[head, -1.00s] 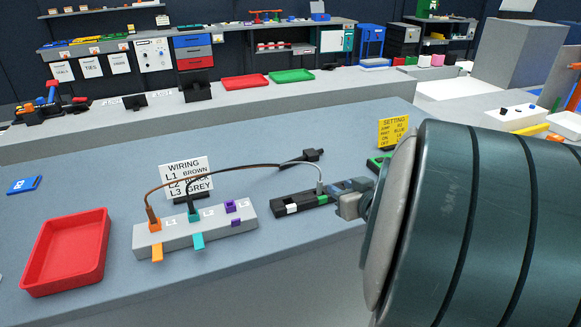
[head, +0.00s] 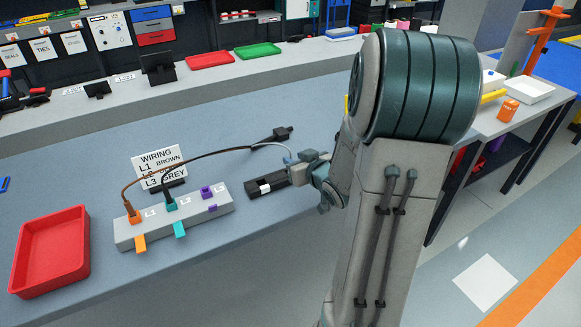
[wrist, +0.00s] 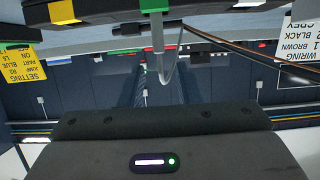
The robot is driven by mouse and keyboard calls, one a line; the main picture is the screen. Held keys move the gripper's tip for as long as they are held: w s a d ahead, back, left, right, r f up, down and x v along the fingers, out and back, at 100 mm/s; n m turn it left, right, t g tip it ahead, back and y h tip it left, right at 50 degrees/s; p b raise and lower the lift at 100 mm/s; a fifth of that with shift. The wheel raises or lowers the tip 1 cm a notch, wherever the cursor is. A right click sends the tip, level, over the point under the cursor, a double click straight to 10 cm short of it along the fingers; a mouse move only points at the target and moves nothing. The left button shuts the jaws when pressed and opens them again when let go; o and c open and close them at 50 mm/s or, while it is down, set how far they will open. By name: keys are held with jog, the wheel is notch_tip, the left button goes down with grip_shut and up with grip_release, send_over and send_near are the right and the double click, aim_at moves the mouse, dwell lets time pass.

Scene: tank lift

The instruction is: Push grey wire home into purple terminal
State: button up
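The pale terminal block (head: 178,228) has an orange L1, a teal L2 and a purple L3 terminal (head: 206,191). A brown wire (head: 128,203) runs into L1 and a black wire (head: 165,185) into L2; no wire is in L3. The grey wire (head: 288,153) shows as a short bend beside my gripper (head: 312,168), at the black holder. In the upside-down wrist view the grey wire (wrist: 157,45) is a straight sleeve with a thin loop, by the holder's green mark. My fingertips are not clearly visible, so their grip cannot be told.
The black holder (head: 266,187) lies right of the terminal block, partly hidden by my arm. A red tray (head: 50,250) is at the left. A wiring sign (head: 158,165) stands behind the block. A black plug (head: 275,135) lies behind the holder. The bench's back left is clear.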

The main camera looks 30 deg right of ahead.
aim_at(291, 156)
jog(key=shift+p+x, duration=0.4)
jog(key=shift+x, duration=2.25)
jog(key=shift+r, duration=0.15)
grip_shut()
